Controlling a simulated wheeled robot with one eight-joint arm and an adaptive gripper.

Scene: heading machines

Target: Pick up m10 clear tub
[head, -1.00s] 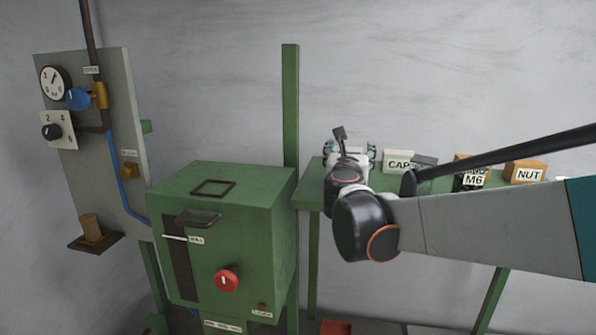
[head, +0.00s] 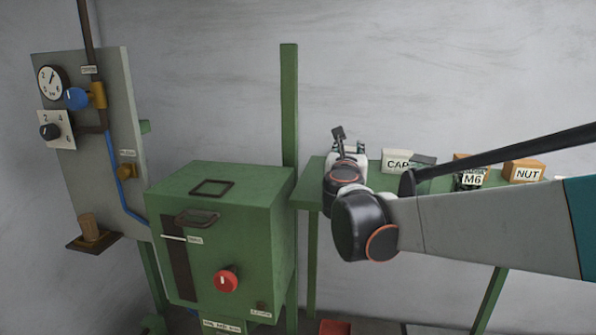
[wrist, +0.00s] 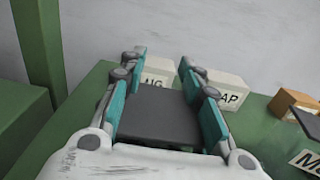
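My gripper (wrist: 162,62) is over the green bench, with its teal finger pads on both sides of a flat dark grey top (wrist: 160,115). I take this to be the m10 clear tub; its label and walls are hidden, so I cannot read it. The pads appear to touch both its sides. In the head view my gripper (head: 348,150) is at the bench's left end, and my wrist hides the tub there.
The green bench (wrist: 255,135) also bears a LUG-like labelled box (wrist: 157,72) just behind, a CAP box (head: 396,161), an M6 container (head: 470,180) and an orange NUT box (head: 524,171). A green post (head: 290,105) and green machine (head: 222,240) stand left.

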